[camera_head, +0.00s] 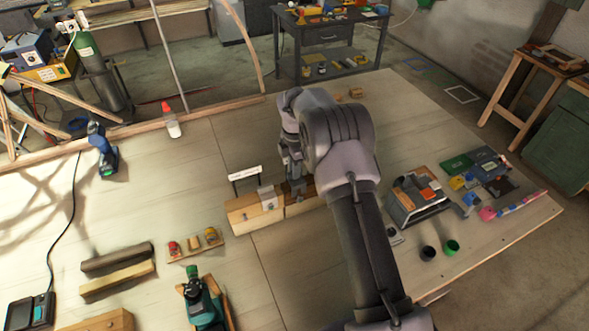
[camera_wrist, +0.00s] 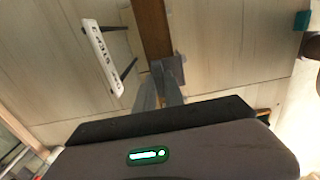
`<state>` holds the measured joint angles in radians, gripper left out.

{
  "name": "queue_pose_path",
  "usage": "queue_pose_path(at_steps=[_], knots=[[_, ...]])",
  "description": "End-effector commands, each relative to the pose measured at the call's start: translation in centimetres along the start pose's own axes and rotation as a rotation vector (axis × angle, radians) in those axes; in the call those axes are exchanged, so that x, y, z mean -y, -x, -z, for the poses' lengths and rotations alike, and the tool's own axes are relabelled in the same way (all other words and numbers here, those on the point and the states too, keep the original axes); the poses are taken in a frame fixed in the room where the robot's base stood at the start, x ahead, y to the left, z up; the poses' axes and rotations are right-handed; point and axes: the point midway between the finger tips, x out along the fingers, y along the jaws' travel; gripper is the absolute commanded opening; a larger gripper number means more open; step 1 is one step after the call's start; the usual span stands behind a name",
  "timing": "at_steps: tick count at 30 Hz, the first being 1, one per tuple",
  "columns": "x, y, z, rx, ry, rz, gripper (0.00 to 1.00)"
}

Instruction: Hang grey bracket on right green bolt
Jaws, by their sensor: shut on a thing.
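In the head view my gripper (camera_head: 295,188) points down at the wooden blocks in the middle of the bench, its tips partly hidden by my arm. In the wrist view its two fingers (camera_wrist: 163,84) are closed on the grey bracket (camera_wrist: 176,69), a small grey plate beside a brown wooden bar (camera_wrist: 152,28). In the head view a light grey plate (camera_head: 267,197) lies over the pale wood block (camera_head: 248,212), just left of my gripper; I cannot tell whether it is the held bracket. I can make out no green bolt in either view.
A white sign on black posts (camera_head: 245,173) stands behind the blocks; it also shows in the wrist view (camera_wrist: 103,57). Wood strips (camera_head: 118,268) and a green tool (camera_head: 203,305) lie front left.

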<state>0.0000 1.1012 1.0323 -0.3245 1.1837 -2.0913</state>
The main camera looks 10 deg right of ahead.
Motion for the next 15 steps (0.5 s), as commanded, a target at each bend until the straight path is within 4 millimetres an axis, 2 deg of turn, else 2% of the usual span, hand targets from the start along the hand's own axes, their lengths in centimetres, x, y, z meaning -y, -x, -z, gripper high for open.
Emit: queue_pose_path(at_steps=[15], knots=[[0.0, -0.47, 0.0, 0.0, 0.0, 0.0, 0.0]])
